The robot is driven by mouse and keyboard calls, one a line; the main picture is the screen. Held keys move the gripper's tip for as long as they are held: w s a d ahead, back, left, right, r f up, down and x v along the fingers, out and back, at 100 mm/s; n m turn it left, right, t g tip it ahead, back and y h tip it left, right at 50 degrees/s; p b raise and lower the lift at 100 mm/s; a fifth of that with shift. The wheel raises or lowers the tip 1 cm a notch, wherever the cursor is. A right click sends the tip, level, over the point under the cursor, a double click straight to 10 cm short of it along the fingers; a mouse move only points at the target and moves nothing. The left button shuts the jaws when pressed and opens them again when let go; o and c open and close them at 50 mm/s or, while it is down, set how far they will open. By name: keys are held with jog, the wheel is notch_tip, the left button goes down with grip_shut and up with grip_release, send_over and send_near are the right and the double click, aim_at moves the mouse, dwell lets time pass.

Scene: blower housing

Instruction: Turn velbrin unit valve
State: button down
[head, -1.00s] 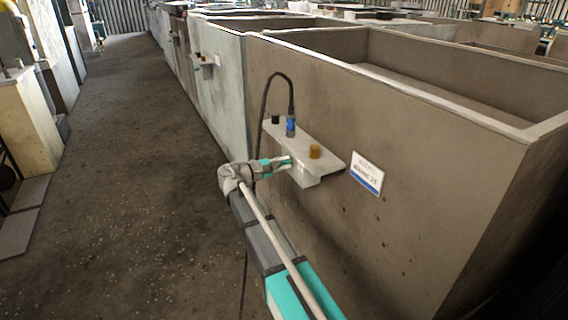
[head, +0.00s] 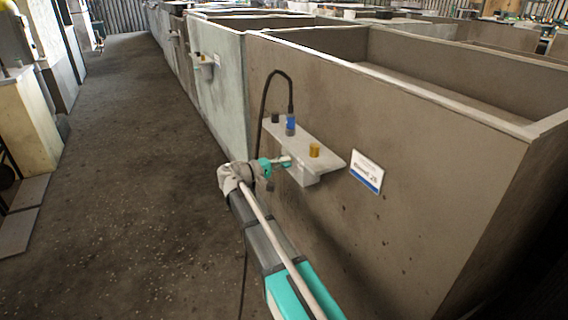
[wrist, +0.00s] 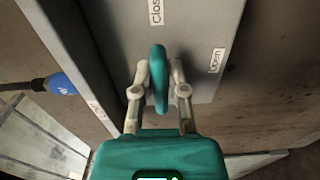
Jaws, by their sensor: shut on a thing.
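The valve handle (wrist: 159,80) is a teal lever on the front of a grey box, seen in the wrist view. Its upper end points toward a white label reading "clos..." (wrist: 155,12), cut off by the picture's edge. A second label reading "open" (wrist: 216,60) sits to its right. My gripper (wrist: 160,92) is shut on the handle, one finger on each side. In the head view my gripper (head: 284,162) reaches the grey bracket-like unit (head: 330,160) on the concrete tank wall; the handle is too small to make out there.
A blue connector (head: 291,125) with a black cable and an orange knob (head: 314,150) stand on the unit's top. A white sign (head: 367,171) is on the tank wall (head: 430,200) to the right. The floor aisle (head: 120,180) at left is clear.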

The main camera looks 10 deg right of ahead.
dwell(0.3)
jog(key=c, duration=0.7)
grip_release()
jog(key=shift+o, duration=0.2)
jog(key=shift+a, duration=0.1)
jog(key=v, duration=1.1)
jog(key=shift+s+a, duration=0.2)
jog(key=shift+a, duration=0.2)
jog(key=shift+s, duration=0.15)
